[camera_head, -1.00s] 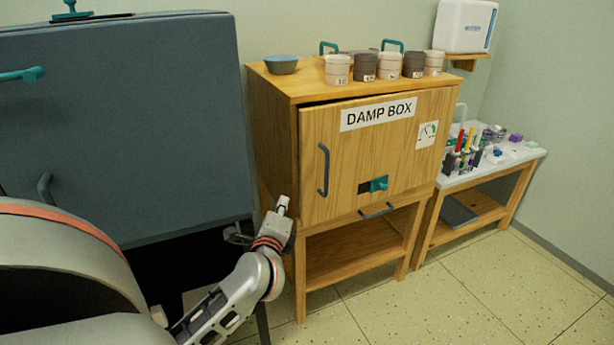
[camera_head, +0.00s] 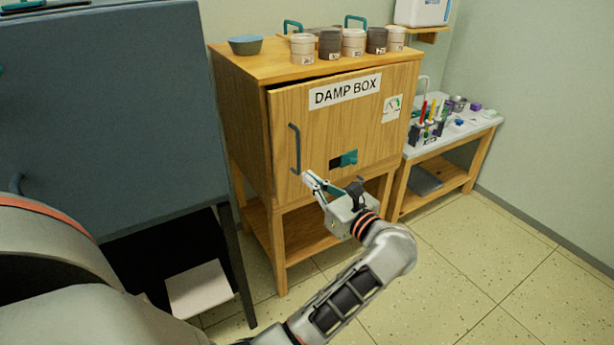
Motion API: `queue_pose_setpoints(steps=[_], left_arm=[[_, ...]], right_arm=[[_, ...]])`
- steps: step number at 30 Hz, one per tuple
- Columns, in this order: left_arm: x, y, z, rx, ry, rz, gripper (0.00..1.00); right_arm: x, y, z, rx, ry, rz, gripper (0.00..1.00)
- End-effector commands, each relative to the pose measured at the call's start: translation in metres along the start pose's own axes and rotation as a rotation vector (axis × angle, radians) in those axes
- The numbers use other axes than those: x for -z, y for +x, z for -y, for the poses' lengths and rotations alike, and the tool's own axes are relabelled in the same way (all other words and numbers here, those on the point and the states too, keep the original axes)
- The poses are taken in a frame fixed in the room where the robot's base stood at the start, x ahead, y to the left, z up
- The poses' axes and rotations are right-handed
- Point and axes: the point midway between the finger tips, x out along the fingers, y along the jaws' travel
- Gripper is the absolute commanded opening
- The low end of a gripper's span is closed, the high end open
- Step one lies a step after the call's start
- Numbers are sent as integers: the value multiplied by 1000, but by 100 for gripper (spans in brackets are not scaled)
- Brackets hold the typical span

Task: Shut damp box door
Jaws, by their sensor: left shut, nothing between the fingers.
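The wooden damp box (camera_head: 240,110) stands in the middle of the view. Its door (camera_head: 310,125) carries a "DAMP BOX" sign (camera_head: 345,91), a dark vertical handle (camera_head: 295,149) on the left and a teal latch (camera_head: 348,158) low down. A dark gap runs along the door's top and left edge, so it stands slightly ajar. My left gripper (camera_head: 311,180) is shut and empty, in front of the door's lower part, just below the handle. I cannot tell whether it touches the door. It hides part of the lower edge. My right gripper is not in view.
A blue bowl (camera_head: 246,44) and several lidded jars (camera_head: 353,42) stand on the box. A large dark blue cabinet (camera_head: 110,110) is close on the left. A side table (camera_head: 462,137) with tools stands right. The floor (camera_head: 470,260) at the front right is clear.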

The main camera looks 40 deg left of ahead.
Motion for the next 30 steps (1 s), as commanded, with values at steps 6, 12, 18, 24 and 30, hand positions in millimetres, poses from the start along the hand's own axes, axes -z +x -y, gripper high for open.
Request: queue_pose_setpoints(steps=[6,12,18,24,30], left_arm=[[0,45,-1,-2,0,4,0],[0,83,-1,-2,0,2,0],[2,108,0,0,0,0,0],[1,118,0,1,-2,-1,0],[0,118,0,1,-2,-1,0]], right_arm=[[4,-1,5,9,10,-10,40],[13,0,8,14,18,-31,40],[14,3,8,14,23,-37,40],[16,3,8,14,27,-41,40],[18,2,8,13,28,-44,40]])
